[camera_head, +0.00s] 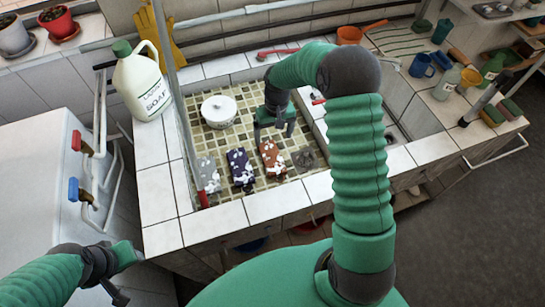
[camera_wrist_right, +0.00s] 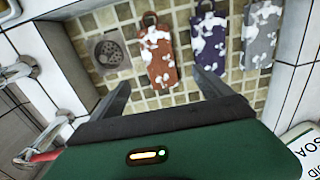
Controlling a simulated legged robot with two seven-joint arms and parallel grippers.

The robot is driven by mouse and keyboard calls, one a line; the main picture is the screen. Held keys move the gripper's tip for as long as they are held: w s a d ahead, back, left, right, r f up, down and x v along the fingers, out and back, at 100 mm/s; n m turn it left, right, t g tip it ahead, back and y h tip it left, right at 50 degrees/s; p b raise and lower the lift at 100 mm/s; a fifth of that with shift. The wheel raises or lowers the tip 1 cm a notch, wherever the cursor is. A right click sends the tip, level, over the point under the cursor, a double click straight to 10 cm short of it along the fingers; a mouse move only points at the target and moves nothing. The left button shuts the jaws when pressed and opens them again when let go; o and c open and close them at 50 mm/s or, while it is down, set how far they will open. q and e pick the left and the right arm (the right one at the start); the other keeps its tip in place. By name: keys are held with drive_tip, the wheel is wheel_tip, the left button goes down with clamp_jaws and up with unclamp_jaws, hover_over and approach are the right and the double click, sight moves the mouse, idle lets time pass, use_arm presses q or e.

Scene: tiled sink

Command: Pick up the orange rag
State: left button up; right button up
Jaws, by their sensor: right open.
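The orange rag (camera_head: 270,155) lies on the tiled sink floor, with white foam patches on it. It also shows in the right wrist view (camera_wrist_right: 159,58), beyond and between my fingertips. My right gripper (camera_head: 274,130) is open and empty above the sink, a little behind the rag in the head view; its two fingers also show in the right wrist view (camera_wrist_right: 163,84). My left gripper (camera_head: 120,285) is at the lower left of the head view, far from the rag, and its jaws are not clear.
A purple rag (camera_head: 241,167) and a grey rag (camera_head: 208,174) lie left of the orange one; a drain (camera_head: 306,160) is to its right. A white pot (camera_head: 218,111) stands behind them. A soap jug (camera_head: 141,82) stands on the left ledge. Tiled rims surround the basin.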

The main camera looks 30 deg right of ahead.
sight(272, 157)
drive_tip(key=f, duration=0.6)
drive_tip(key=f+p, duration=0.1)
drive_tip(key=f, duration=0.5)
drive_tip(key=shift+s+a+f, duration=0.1)
drive_tip(key=shift+s+a, duration=0.05)
drive_tip(key=shift+a, duration=0.2)
drive_tip(key=shift+c, duration=1.6)
drive_tip(key=c, duration=1.1)
